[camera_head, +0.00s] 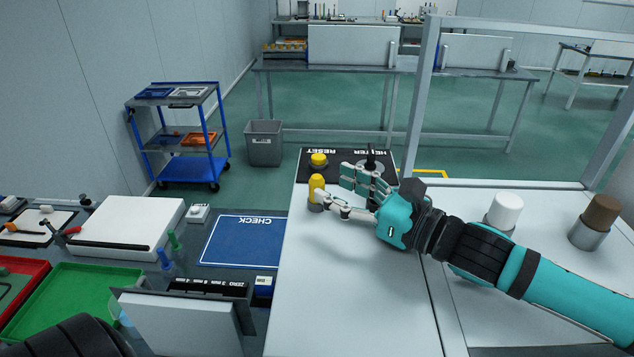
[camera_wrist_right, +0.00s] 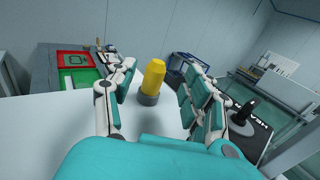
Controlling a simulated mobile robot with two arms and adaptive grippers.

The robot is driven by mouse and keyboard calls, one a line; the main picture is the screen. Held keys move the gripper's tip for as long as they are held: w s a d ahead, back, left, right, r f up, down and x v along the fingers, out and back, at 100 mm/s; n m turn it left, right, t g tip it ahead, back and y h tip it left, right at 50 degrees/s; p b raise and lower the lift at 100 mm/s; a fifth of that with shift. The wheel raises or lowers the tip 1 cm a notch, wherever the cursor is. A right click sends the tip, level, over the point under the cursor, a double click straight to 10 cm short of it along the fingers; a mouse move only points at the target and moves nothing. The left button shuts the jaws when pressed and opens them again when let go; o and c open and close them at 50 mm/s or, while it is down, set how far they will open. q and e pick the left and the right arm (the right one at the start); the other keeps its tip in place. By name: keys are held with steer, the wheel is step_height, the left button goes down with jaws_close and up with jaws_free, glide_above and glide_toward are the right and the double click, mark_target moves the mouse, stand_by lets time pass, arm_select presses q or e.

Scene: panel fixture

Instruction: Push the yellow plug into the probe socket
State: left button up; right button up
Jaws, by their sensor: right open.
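The yellow plug (camera_head: 316,185) stands upright near the left edge of the white panel top (camera_head: 340,280). In the right wrist view the yellow plug (camera_wrist_right: 153,76) has a dark grey round base (camera_wrist_right: 149,99) at its foot. How far the plug is seated in that base cannot be told, and no label marks it as the probe socket. My right gripper (camera_head: 336,188) is open, its fingers just right of the plug in the head view. In the wrist view the plug stands between the spread fingers of my right gripper (camera_wrist_right: 158,72), with visible gaps on both sides.
A black panel (camera_head: 345,157) with a yellow RESET button (camera_head: 318,159) and a black HEATER lever (camera_head: 371,158) lies behind the plug. White (camera_head: 505,209) and brown (camera_head: 601,211) cylinders stand in grey holders at right. A metal frame post (camera_head: 421,100) rises behind my right arm.

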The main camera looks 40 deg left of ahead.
mark_target(323, 182)
steer(key=a+p, duration=0.2)
steer(key=a, duration=0.2)
steer(key=shift+p, duration=0.35)
steer(key=shift+a+f, duration=0.2)
steer(key=shift+a, duration=0.35)
steer(key=shift+d, duration=0.15)
steer(key=shift+c, duration=1)
jaws_close()
